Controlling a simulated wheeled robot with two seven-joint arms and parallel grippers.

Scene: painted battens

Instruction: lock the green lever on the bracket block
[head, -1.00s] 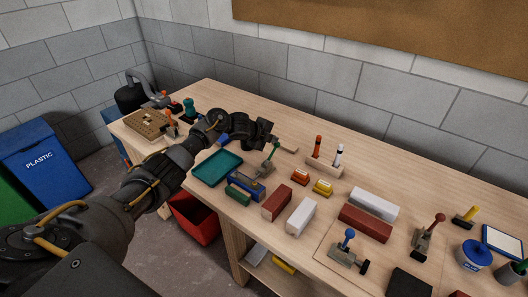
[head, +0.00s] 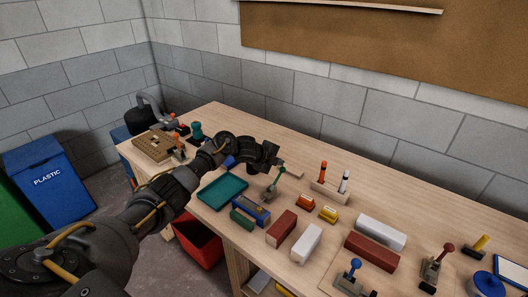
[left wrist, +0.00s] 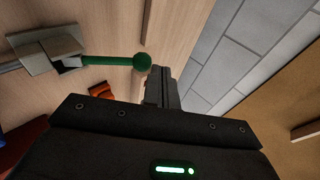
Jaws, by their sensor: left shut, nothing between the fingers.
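The green lever (head: 277,181) stands up from its grey bracket block (head: 267,196) on the bench, leaning a little to the right, with a ball at its top. In the left wrist view the lever (left wrist: 105,60) runs from the bracket block (left wrist: 42,52) at upper left to its green ball, close to my finger. My left gripper (head: 274,156) is shut and empty, just behind and above the ball in the head view. The fingers (left wrist: 160,88) look apart from the ball, but I cannot tell the exact gap. My right gripper is not in view.
A blue block (head: 250,210) and a teal tray (head: 222,191) lie left of the bracket. Orange (head: 305,202) and yellow (head: 329,214) blocks sit to its right. Another lever with a blue ball (head: 355,265) stands at the front, and one with a red ball (head: 449,248) at the right.

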